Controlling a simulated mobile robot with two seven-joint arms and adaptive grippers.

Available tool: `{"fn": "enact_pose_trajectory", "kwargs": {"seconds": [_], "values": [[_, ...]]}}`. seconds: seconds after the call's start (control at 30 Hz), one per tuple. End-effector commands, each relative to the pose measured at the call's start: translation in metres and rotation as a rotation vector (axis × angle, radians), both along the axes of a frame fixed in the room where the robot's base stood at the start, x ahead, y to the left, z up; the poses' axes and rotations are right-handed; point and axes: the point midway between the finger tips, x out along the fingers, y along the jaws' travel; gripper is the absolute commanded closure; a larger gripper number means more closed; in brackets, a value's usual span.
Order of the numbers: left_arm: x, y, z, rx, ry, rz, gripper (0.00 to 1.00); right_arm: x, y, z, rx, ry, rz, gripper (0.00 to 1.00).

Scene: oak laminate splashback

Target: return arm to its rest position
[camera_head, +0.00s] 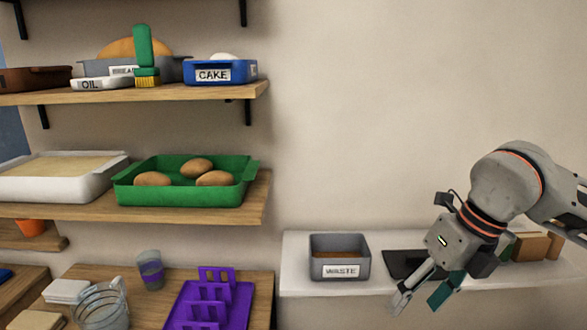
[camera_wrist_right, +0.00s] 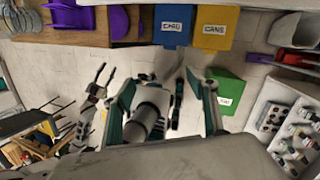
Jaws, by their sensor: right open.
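My right gripper (camera_head: 420,300) hangs from the arm at the right of the head view, fingers pointing down. Its fingers are apart and nothing shows between them. It is in front of the white counter (camera_head: 420,287), near the dark flat item (camera_head: 405,262); I cannot tell the exact gap. In the right wrist view the camera looks down over the floor, with teal finger parts near the bottom. A small gripper-like shape at the left of that view may be my left gripper, but its state is unclear. The left arm is not in the head view.
A grey WASTE bin (camera_head: 340,258) stands on the counter, left of my right gripper. Brown boxes (camera_head: 532,245) stand behind the arm. Shelves at the left hold a green tray (camera_head: 185,191) with brown loaves. A purple rack (camera_head: 208,305) stands below. The wall above the counter is clear.

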Motion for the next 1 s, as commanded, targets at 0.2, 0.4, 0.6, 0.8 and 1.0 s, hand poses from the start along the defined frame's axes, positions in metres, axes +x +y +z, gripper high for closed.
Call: {"fn": "enact_pose_trajectory", "kwargs": {"seconds": [0.2,0.4,0.6,0.8,1.0], "values": [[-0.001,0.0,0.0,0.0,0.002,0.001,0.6,-0.043,0.094,-0.033,0.323,0.143,0.205,0.42],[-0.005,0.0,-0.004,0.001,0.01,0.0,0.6,-0.084,0.177,-0.022,0.75,0.272,0.281,0.42],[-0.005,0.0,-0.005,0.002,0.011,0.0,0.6,-0.09,0.223,0.012,1.197,0.378,0.171,0.42],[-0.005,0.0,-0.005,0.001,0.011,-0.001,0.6,-0.054,0.224,0.031,1.598,0.456,-0.13,0.42],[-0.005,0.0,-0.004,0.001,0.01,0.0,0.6,0.004,0.185,-0.008,1.877,0.506,-0.613,0.42]]}}
